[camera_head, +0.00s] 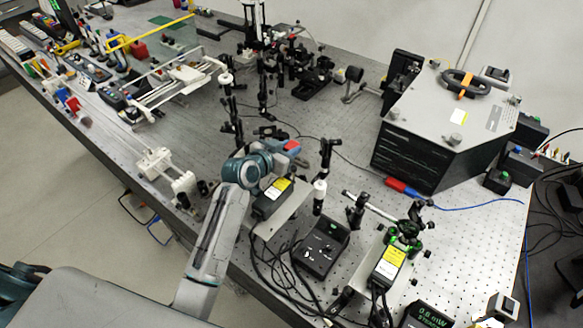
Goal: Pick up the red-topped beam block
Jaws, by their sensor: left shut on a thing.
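The red-topped beam block (292,146) shows as a small red patch at the tip of my left gripper (284,152), above the perforated optical bench. My left gripper is shut on it. The fingers and the lower part of the block are mostly hidden by the wrist, and I cannot tell how far the block is above the bench. My right gripper is not in view.
A black laser box with a yellow label (272,198) lies just below my left gripper. Black posts (325,160) stand to its right, and a large grey-topped spectrometer housing (440,110) is at the right. Cables and a small black controller (321,247) are in front.

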